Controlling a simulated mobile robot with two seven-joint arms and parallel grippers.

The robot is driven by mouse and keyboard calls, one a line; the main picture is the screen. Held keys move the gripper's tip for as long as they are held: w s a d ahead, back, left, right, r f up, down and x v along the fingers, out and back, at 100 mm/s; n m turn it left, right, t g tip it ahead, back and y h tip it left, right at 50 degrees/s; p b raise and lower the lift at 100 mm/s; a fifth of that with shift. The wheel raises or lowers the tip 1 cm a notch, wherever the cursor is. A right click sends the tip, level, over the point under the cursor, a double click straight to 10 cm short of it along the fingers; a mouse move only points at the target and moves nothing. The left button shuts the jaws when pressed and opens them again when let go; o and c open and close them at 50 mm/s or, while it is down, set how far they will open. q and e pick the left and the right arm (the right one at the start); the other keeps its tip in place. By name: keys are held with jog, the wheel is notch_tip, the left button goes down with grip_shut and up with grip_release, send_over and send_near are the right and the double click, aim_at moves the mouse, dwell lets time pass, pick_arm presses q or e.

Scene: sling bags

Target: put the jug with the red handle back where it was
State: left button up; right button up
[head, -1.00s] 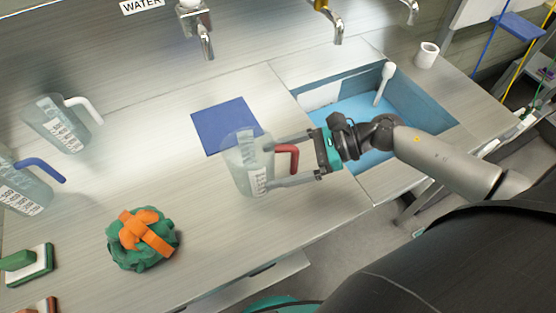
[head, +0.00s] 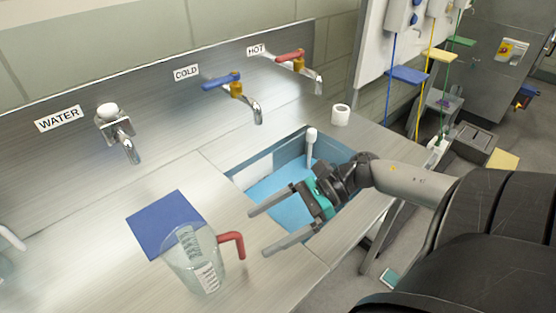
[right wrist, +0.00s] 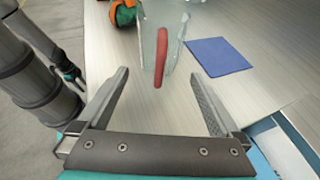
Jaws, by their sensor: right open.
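The clear jug (head: 185,268) with the red handle (head: 237,241) stands upright on the steel counter. In the head view it overlaps the near edge of the blue mat (head: 160,218); in the right wrist view the jug (right wrist: 150,60) stands left of the mat (right wrist: 218,56), on bare counter. Its red handle (right wrist: 161,55) faces my right gripper. My right gripper (head: 258,233) is open and empty, right of the handle and clear of it. In the right wrist view its fingers (right wrist: 160,85) are spread. My left gripper (right wrist: 70,76) shows small at the left there; its jaws are unclear.
The blue sink basin (head: 262,187) lies beyond my right gripper, with a white-handled tool (head: 310,142) in it. A white cup (head: 340,115) stands behind. Taps line the back wall. A green and orange bundle (right wrist: 124,13) lies beyond the jug.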

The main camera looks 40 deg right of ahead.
jog(key=shift+v, duration=1.1)
